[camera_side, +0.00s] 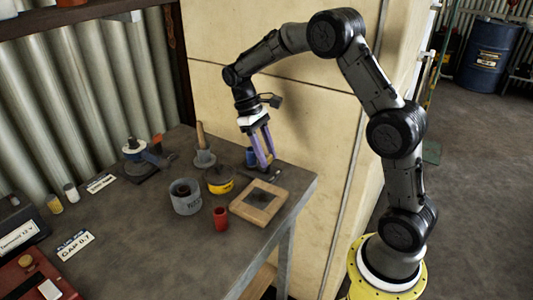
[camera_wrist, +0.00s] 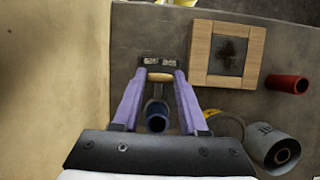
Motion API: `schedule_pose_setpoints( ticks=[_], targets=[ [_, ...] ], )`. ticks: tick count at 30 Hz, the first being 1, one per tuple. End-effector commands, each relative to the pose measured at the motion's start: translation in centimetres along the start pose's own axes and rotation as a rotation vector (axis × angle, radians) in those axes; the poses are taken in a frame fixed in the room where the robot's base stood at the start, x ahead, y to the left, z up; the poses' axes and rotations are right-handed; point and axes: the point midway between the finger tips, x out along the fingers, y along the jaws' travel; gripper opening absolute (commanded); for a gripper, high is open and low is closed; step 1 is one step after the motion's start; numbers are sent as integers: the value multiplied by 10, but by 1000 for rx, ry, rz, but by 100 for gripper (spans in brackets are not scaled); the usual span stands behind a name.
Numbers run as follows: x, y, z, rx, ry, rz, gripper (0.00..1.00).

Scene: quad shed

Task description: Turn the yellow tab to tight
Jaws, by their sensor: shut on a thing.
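The yellow tab (camera_wrist: 160,77) shows in the wrist view as a small yellow-orange piece between the fingers, close to the tips. A grey stem runs from it towards a blue round part (camera_wrist: 156,122), which also shows in the side view (camera_side: 251,157) just left of the fingers. My gripper (camera_wrist: 159,63) points down at the back right of the bench, as the side view shows (camera_side: 266,166). Its lilac fingers are closed in on the tab. The tab is hidden in the side view, and the exact contact is hard to see.
A wooden frame with a dark middle (camera_side: 245,211) lies in front of the gripper. A pale wall (camera_side: 310,120) rises close behind.

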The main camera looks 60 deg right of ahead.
Motion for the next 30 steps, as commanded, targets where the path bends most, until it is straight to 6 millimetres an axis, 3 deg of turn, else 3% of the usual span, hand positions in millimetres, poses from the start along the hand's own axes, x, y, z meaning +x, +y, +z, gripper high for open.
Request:
schedule_pose_setpoints(
  ticks=[8, 9, 10, 22, 26, 30],
  targets=[
    [-2, 0, 0, 3, 6, -1, 0],
    [-2, 0, 0, 3, 6, -1, 50],
    [-2, 0, 0, 3, 5, -1, 55],
    [-6, 0, -1, 1, 4, 0, 55],
    [-24, 0, -1, 1, 6, 1, 55],
    [-53, 0, -1, 1, 7, 1, 55]
  ],
)
